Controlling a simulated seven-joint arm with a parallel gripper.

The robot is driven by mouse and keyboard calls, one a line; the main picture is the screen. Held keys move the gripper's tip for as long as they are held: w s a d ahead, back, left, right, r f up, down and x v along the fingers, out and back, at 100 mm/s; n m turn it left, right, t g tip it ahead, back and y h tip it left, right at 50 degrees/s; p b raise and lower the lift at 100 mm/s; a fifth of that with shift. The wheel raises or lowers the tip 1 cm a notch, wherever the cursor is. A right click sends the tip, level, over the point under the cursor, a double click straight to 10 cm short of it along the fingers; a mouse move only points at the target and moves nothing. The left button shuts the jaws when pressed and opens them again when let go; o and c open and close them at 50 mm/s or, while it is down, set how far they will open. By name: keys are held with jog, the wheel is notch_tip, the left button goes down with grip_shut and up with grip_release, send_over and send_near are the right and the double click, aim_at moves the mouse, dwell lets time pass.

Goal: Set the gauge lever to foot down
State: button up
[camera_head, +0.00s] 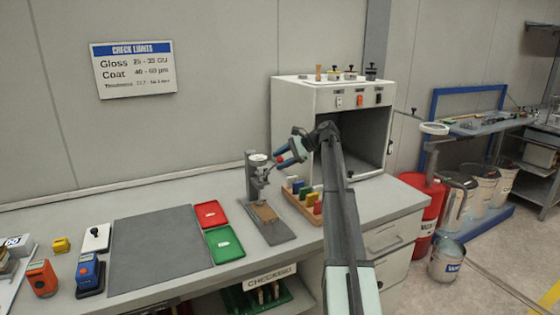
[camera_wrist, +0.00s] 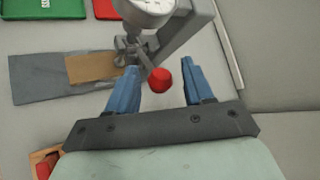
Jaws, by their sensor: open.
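The thickness gauge (camera_head: 252,175) stands on a grey base on the bench, with a round dial (camera_wrist: 150,5) at its top. A brown sample piece (camera_head: 265,212) lies on the base and also shows in the wrist view (camera_wrist: 92,68). The gauge lever ends in a red ball knob (camera_wrist: 160,80). My gripper (camera_wrist: 165,85) is open, with blue fingers on either side of the knob in the wrist view and no clear contact. In the head view my gripper (camera_head: 281,157) is beside the gauge's upper right. Whether the foot touches the sample is unclear.
A wooden rack of coloured blocks (camera_head: 302,198) stands right of the gauge. A white cabinet (camera_head: 292,120) with an open front is behind my arm. Red (camera_head: 211,214) and green (camera_head: 224,244) trays and a grey mat (camera_head: 155,250) lie to the left.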

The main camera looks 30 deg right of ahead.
jog(key=v, duration=1.3)
jog(key=shift+w, duration=0.1)
jog(key=s+a+f+m+g, duration=0.1)
jog(key=s+a+f+g, duration=0.15)
jog(key=s+f, duration=2.35)
jog(key=s+a+f+n+g+h, duration=0.1)
jog(key=s+a+f+n+g, duration=0.2)
jog(key=a+f, duration=1.1)
jog(key=s+a+f+n+g+h, duration=0.1)
jog(key=s+a+f+n+g, duration=0.2)
jog(key=a+f, duration=1.2)
jog(key=s+a+f+n+g+h, duration=0.2)
jog(key=s+f+n, duration=0.4)
jog(key=s+f, duration=0.4)
jog(key=s+a+f+n+g+h, duration=0.2)
jog(key=s+a+f+n+h, duration=0.3)
jog(key=s+f, duration=0.5)
jog(key=s, duration=0.6)
jog(key=shift+s+n+g, duration=0.25)
jog(key=shift+n+g, duration=0.1)
jog(key=shift+n, duration=0.05)
